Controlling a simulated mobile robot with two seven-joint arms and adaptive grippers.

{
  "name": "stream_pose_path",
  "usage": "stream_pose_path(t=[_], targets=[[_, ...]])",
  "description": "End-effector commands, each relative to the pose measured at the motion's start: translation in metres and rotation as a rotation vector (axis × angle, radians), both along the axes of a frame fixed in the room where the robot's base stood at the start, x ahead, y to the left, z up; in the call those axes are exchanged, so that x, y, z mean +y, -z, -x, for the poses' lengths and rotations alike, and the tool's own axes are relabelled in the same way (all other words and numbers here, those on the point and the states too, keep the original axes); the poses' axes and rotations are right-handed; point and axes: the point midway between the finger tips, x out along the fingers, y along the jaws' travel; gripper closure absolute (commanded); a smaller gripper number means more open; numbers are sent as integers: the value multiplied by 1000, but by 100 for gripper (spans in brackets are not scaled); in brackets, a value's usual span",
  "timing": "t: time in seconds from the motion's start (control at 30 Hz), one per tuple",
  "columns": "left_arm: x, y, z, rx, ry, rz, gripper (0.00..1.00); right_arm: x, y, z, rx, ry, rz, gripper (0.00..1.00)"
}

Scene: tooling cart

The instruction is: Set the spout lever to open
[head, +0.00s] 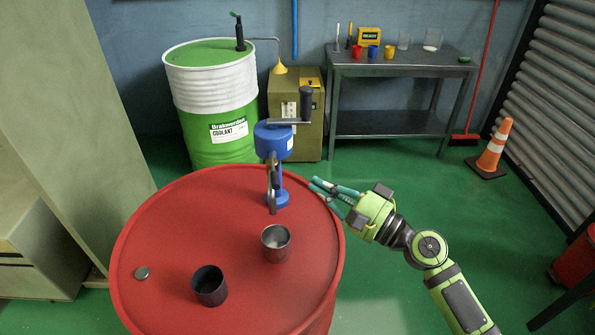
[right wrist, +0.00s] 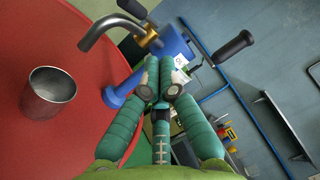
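A blue hand pump (head: 273,143) stands on the red drum (head: 180,215), with a dark crank handle (head: 306,103) at its top. Its grey metal spout (head: 272,190) bends down over the drum top. The spout shows in the right wrist view as a bent pipe (right wrist: 104,28) with a brass-coloured end. I cannot clearly make out the spout lever or its setting. My right gripper (head: 318,186) is right of the pump, apart from the spout. Its teal fingers meet at the tips in the right wrist view (right wrist: 160,68), with nothing visible between them. My left gripper is out of view.
A steel cup (head: 276,244), a dark cup (head: 210,287) and a small cap (head: 142,273) are on the drum. Behind stand a green-and-white coolant drum (head: 212,120), an olive cabinet (head: 312,135) and a grey bench (head: 390,122).

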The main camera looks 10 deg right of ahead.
Motion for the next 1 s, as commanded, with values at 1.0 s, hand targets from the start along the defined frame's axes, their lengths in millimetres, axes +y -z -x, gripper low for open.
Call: stream_pose_path(t=[1.0], targets=[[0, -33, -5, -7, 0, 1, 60, 69, -10, -9, -1, -1, 2, 100]])
